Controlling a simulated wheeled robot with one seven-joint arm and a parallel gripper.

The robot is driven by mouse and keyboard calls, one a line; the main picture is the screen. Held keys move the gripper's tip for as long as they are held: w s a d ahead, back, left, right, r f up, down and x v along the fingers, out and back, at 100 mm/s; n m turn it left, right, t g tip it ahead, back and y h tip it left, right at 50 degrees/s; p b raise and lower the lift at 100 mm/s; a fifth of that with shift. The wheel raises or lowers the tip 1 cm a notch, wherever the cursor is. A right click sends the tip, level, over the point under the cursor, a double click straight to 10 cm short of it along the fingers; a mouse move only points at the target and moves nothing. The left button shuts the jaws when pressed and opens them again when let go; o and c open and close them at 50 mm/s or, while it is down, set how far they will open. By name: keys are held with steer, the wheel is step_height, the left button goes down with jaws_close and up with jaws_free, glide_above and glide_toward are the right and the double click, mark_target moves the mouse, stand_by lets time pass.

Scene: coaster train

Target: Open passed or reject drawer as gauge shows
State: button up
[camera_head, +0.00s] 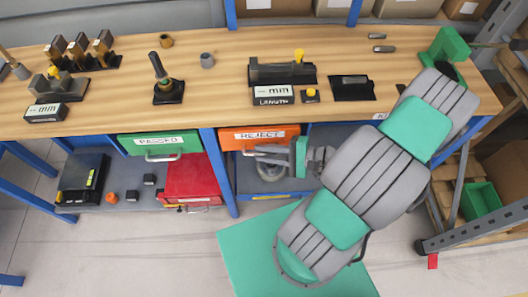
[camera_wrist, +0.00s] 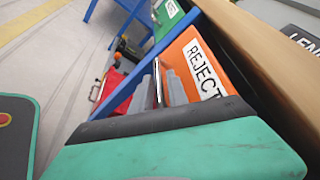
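The orange REJECT drawer (camera_head: 231,142) is under the bench, right of the green PASSED drawer (camera_head: 128,146). Both look shut. My gripper (camera_head: 285,157) is at the REJECT drawer's front. In the wrist view its grey fingers (camera_wrist: 160,90) lie either side of a thin metal bar (camera_wrist: 158,80), apparently the drawer handle. I cannot tell whether they grip it. The LENGTH gauge (camera_head: 281,73) stands on the bench with a yellow-topped part and a white mm display (camera_head: 273,91). Another mm display (camera_head: 45,112) is at the left. Their readings are not legible.
A blue bench leg (camera_head: 218,170) stands between the drawers. A red box (camera_head: 192,176) and a black case (camera_head: 82,180) are on the lower shelf. A green mat (camera_head: 243,250) lies on the floor below my arm. Open floor lies in front at the left.

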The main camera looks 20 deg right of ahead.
jaws_close()
stand_by(1.3)
